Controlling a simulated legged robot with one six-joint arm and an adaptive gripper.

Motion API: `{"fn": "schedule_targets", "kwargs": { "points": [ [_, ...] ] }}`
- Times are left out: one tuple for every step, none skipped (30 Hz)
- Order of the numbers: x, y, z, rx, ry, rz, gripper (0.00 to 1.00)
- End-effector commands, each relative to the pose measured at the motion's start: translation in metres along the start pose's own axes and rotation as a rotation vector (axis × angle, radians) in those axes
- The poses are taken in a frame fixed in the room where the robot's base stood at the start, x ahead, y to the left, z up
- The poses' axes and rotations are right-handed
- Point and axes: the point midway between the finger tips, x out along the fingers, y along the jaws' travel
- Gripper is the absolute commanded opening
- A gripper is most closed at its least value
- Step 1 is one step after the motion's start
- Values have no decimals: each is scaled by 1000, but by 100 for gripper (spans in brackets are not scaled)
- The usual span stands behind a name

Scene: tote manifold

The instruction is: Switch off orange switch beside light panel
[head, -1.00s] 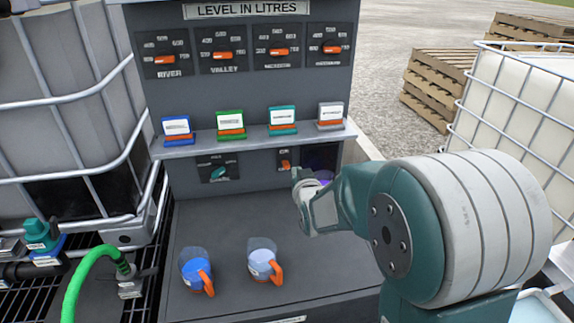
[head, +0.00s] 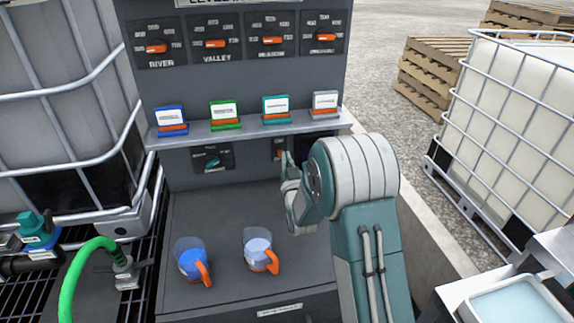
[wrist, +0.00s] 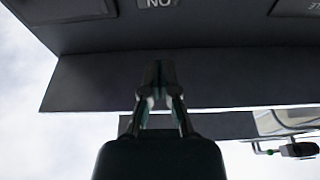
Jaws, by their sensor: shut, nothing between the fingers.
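The orange switch (head: 278,147) sits on a small dark plate under the shelf, and its lower part is partly hidden by my gripper. The light panel (head: 318,142) is the dark square just right of it, its lower part covered by my arm. My gripper (head: 288,163) is in front of the plate, close to the switch; whether it touches cannot be told. In the wrist view my gripper's fingers (wrist: 157,76) are together and hold nothing. That view shows a dark panel beyond them, and the switch cannot be made out there.
A teal knob (head: 212,162) is left of the switch. A grey shelf (head: 245,132) with several coloured card holders overhangs both. Two jugs, left (head: 190,262) and right (head: 258,247), stand on the dark worktop (head: 215,218). Caged tanks flank the bench.

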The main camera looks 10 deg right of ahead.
Motion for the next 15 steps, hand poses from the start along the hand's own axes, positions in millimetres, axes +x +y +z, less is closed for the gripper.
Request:
{"fn": "schedule_targets", "kwargs": {
  "points": [
    [10, 0, 0, 0, 2, 0, 0],
    [16, 0, 0, 0, 2, 0, 0],
    [23, 0, 0, 0, 2, 0, 0],
    [29, 0, 0, 0, 2, 0, 0],
    [34, 0, 0, 0, 1, 0, 0],
    [41, 0, 0, 0, 1, 0, 0],
    [46, 0, 0, 0, 1, 0, 0],
    [52, 0, 0, 0, 1, 0, 0],
    [58, 0, 0, 0, 2, 0, 0],
    [63, 0, 0, 0, 1, 0, 0],
    [58, 0, 9, 0, -7, 0, 0],
    [55, 0, 16, 0, -6, 0, 0],
    [54, 0, 20, 0, -6, 0, 0],
    [52, 0, 24, 0, -6, 0, 0],
    [51, 0, 27, 0, -4, 0, 0]
  ]
}}
